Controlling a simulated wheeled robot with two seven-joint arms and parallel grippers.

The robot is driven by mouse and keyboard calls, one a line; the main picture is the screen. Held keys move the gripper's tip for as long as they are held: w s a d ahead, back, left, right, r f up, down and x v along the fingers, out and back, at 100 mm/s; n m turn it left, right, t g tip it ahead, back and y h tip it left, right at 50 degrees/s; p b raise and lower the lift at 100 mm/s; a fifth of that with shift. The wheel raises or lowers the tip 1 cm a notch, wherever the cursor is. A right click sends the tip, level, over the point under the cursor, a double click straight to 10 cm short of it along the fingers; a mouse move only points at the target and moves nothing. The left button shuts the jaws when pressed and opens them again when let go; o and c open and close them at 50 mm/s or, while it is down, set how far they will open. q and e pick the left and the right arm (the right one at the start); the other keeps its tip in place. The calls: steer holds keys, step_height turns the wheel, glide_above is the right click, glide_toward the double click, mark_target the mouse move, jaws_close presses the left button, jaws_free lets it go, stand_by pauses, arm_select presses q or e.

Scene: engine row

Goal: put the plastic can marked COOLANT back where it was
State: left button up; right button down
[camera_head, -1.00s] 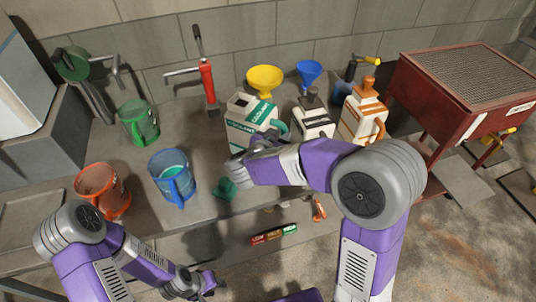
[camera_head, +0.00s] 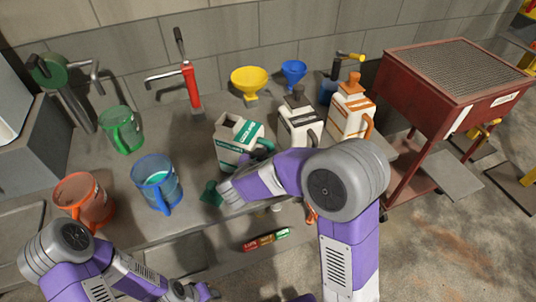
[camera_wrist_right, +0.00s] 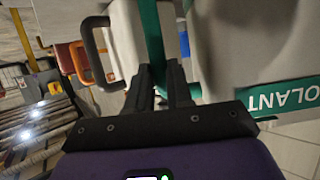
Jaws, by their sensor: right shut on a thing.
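The COOLANT can (camera_head: 228,154) is white with green bands and stands upright at the middle of the bench, its top uncapped. In the right wrist view its white side (camera_wrist_right: 240,50) bears the green label, upside down. My right gripper (camera_wrist_right: 165,85) is shut on the can's green handle (camera_wrist_right: 152,45); in the head view my own arm hides most of the fingers. I cannot tell whether the can touches the bench. A green cap-like piece (camera_head: 211,193) lies just in front of it. My left gripper (camera_head: 195,293) is low at the bottom edge, its fingers unclear.
A white can with a black cap (camera_head: 299,122) and one with an orange cap (camera_head: 351,110) stand to the right. Yellow (camera_head: 249,80) and blue (camera_head: 293,72) funnels are behind. Blue (camera_head: 157,180), green (camera_head: 121,130) and orange (camera_head: 85,200) jugs stand left.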

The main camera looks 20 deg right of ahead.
steer(key=c, duration=1)
jaws_free()
steer(key=p+v, duration=0.2)
steer(key=v, duration=1)
steer(key=shift+p, duration=0.4)
